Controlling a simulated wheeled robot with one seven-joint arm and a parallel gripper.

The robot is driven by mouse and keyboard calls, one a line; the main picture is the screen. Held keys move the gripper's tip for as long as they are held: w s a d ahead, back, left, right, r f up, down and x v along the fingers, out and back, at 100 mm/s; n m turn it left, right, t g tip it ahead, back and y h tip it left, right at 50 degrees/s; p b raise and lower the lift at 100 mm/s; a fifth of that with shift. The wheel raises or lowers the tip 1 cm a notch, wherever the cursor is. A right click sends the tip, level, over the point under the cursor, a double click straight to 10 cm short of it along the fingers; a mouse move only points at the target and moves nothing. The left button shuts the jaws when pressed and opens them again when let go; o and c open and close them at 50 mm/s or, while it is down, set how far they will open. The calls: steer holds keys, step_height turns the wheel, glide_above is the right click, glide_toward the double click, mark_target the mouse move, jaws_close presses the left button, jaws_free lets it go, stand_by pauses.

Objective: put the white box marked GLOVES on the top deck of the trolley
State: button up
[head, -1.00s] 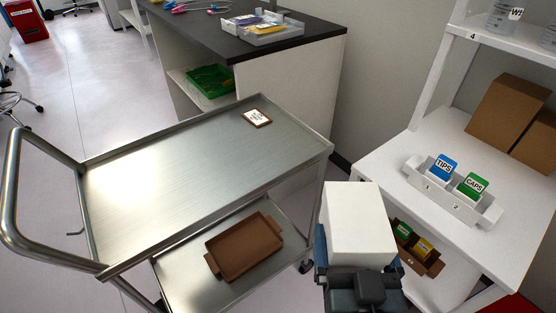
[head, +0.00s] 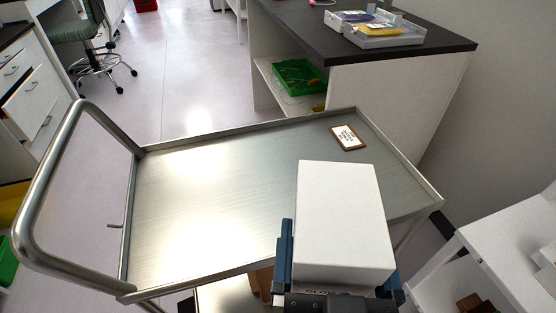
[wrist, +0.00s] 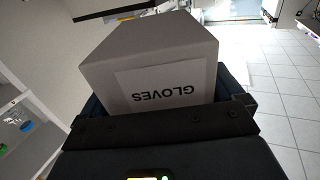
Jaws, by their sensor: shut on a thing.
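The white box marked GLOVES (head: 338,215) is held in my gripper (head: 338,270) in the lower middle of the head view. In the wrist view the box (wrist: 155,60) fills the middle, its GLOVES label upside down, between the dark jaws of my gripper (wrist: 165,105). In the head view the box overlaps the near right part of the trolley's top deck (head: 225,195); how high it is above the deck cannot be told. The deck is bare metal except for a small brown-framed card (head: 348,138) near its far right corner.
The trolley's bent handle (head: 50,180) rises at the left, and a low rim runs round the deck. A dark-topped bench (head: 360,45) with trays stands behind it. A white shelf unit (head: 515,245) is at the lower right. The deck's left and middle are clear.

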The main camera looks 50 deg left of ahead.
steer(key=w+a+f, duration=0.2)
steer(key=a, duration=0.1)
steer(key=w+a+f+b, duration=0.1)
steer(key=w+a+f, duration=0.1)
steer(key=w, duration=0.1)
steer(key=w+a+f, duration=0.1)
steer(key=w+a, duration=0.2)
steer(key=shift+w+a+f, duration=0.25)
steer(key=shift+a+f, duration=0.1)
steer(key=shift+f, duration=0.05)
steer(key=shift+w+a+f+b, duration=0.4)
steer(key=shift+w+a+f, duration=0.55)
steer(key=shift+f, duration=0.1)
steer(key=shift+f, duration=0.15)
steer(key=o, duration=1.1)
